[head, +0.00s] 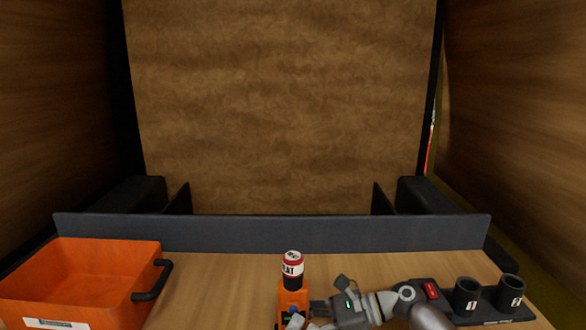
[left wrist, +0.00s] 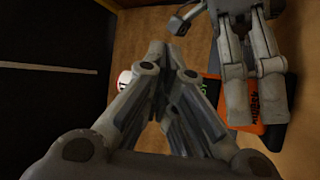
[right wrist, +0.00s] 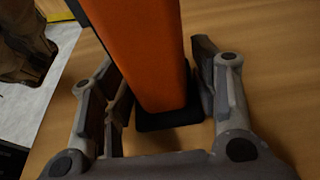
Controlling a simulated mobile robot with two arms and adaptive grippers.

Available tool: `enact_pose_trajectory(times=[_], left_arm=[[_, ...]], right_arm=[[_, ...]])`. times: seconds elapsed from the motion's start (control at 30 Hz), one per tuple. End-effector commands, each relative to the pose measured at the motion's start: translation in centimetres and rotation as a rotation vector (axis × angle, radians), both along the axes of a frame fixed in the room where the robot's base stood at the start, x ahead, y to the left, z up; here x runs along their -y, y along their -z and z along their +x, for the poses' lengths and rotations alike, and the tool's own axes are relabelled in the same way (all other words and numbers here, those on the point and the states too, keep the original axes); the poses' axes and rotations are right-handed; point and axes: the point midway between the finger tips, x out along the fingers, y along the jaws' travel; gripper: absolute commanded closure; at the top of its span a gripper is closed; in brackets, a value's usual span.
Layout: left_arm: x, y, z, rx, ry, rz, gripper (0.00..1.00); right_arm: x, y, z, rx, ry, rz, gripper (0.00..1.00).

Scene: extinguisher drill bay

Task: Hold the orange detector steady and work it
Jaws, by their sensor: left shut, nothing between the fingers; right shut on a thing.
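The orange detector (head: 291,297) stands at the bottom middle of the head view, topped by a red, white and black cap lettered in part "AT" (head: 292,265). My right gripper (right wrist: 158,65) is shut around its orange handle, whose black foot shows between the fingers. The right gripper also shows at the upper right of the left wrist view (left wrist: 255,95), over the orange body. My left gripper (head: 297,321) is shut and empty beside the detector. In the left wrist view (left wrist: 168,50) its fingers hide part of a dark face with green marks.
An orange bin (head: 150,262) with a black handle stands at left. At right are a red switch (head: 431,290) and two black cups, marked 1 (head: 466,296) and 2 (head: 510,292). A grey ledge (head: 290,234) closes the bench's back. Bare wood lies left of the detector.

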Motion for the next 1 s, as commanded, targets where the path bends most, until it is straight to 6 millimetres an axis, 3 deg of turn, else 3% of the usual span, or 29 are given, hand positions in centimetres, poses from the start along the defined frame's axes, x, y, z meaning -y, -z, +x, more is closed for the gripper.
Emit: enact_pose_trajectory(times=[0.27, 0.8, 1.0], left_arm=[[0.0, 0.0, -0.3, -0.001, 0.001, 0.000, 1.00], [0.5, 0.1, -5.4, -0.002, 0.001, 0.001, 1.00], [0.5, 0.0, -6.0, -0.001, 0.001, 0.000, 1.00]], right_arm=[[0.0, 0.1, 0.0, -0.001, 0.000, -0.001, 0.66], [0.0, 0.1, 0.0, -0.001, 0.000, -0.001, 0.66], [0.0, 0.1, 0.0, -0.001, 0.000, -0.001, 0.66]])
